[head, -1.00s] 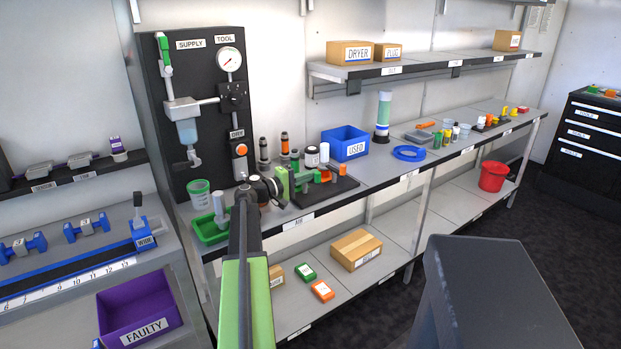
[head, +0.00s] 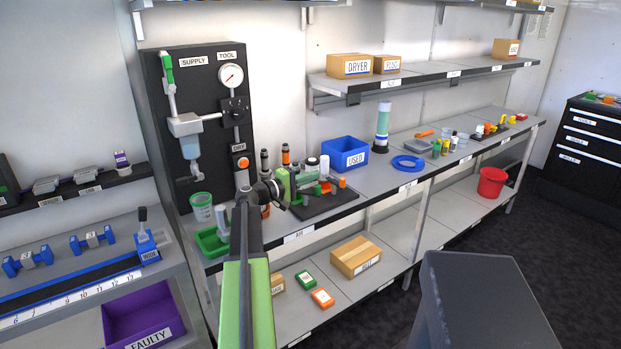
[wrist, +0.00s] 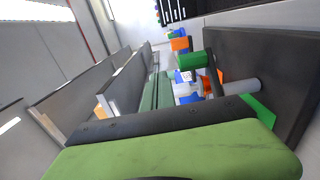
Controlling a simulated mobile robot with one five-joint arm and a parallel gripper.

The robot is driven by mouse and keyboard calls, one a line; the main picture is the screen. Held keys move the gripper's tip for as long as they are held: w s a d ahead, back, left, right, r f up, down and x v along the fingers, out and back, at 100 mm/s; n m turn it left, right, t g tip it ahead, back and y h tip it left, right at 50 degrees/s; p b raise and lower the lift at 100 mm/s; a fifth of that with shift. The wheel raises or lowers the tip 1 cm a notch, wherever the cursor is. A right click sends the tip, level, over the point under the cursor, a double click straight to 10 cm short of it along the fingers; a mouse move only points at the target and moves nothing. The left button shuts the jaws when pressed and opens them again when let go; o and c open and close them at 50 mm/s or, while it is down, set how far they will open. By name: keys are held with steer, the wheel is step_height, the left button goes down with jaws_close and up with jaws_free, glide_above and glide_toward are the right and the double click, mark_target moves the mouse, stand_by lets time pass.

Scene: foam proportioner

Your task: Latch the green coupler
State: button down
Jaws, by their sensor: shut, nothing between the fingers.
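The green coupler (head: 308,190) sits with orange parts (head: 339,183) on a black board (head: 322,204) on the bench. In the wrist view, a green cylinder (wrist: 192,60), likely the coupler, and an orange piece (wrist: 180,44) stick out from the dark board (wrist: 255,60). My gripper (head: 287,184) is shut and empty, at the left end of the board, just left of the coupler. Its fingertips blend with the fixture, so I cannot tell if they touch it. I cannot make out the coupler's latch position.
A blue USED bin (head: 345,153) and a blue ring (head: 408,163) lie to the right. A green tray (head: 210,242) and dark upright bottles (head: 265,160) stand near my wrist. The SUPPLY/TOOL panel (head: 205,110) rises behind. A cardboard box (head: 356,256) sits on the lower shelf.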

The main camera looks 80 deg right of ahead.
steer(key=s+a+r+p, duration=0.4)
steer(key=s+r+p, duration=0.1)
steer(key=s, duration=0.5)
steer(key=shift+s+a+r, duration=0.2)
steer(key=shift+a+r, duration=0.05)
steer(key=shift+r, duration=0.4)
steer(key=shift+r, duration=0.1)
